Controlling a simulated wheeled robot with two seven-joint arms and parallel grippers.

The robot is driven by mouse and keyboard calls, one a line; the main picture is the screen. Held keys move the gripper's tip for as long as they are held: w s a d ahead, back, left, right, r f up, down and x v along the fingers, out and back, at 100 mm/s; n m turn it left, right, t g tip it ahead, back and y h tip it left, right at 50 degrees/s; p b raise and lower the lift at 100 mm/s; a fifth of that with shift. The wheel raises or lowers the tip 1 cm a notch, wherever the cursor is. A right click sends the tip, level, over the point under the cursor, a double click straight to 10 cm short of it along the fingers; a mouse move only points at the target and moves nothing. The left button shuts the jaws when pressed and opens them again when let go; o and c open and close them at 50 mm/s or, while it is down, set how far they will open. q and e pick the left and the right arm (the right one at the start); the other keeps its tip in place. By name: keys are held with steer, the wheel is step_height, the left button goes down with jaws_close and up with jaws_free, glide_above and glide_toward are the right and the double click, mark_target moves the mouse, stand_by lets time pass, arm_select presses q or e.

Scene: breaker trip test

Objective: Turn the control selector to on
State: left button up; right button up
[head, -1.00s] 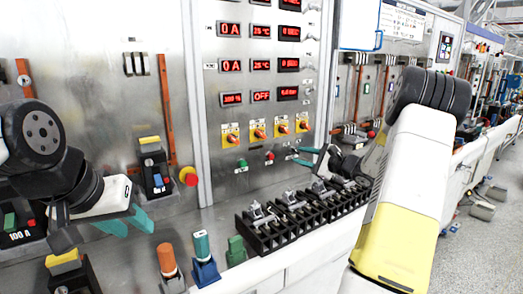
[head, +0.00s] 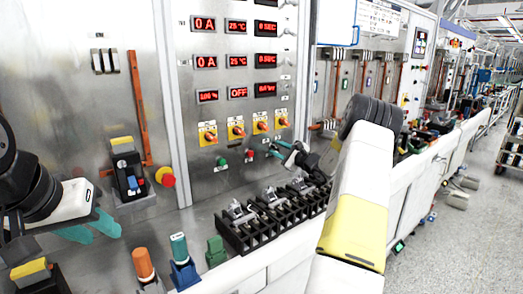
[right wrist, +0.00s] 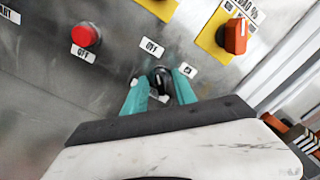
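The control selector (right wrist: 160,78) is a small black knob with a white mark, on the metal panel between an OFF label (right wrist: 152,47) and an ON label (right wrist: 188,70). Its mark points roughly toward OFF. My right gripper (right wrist: 159,80) has its teal fingers on either side of the knob, with slight gaps apparent; firm contact cannot be told. In the head view my right gripper (head: 277,152) is at the panel's lower right and hides the selector. My left gripper (head: 90,228) is open and empty, low at the left, over the bench.
A red button (right wrist: 86,35) and an orange rotary switch (right wrist: 236,36) are near the selector. A row of black terminal blocks (head: 262,228) stands on the bench below my right gripper. A red emergency knob (head: 166,177) is at the left. A display (head: 238,92) reads OFF.

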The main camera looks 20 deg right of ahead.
steer(key=shift+c, duration=0.2)
jaws_close()
steer(key=shift+m, duration=0.3)
steer(key=m, duration=0.3)
steer(key=shift+m, duration=0.4)
steer(key=m, duration=0.4)
steer(key=shift+m, duration=0.3)
steer(key=m, duration=0.8)
steer(key=shift+d+m, duration=0.1)
steer(key=shift+m, duration=0.5)
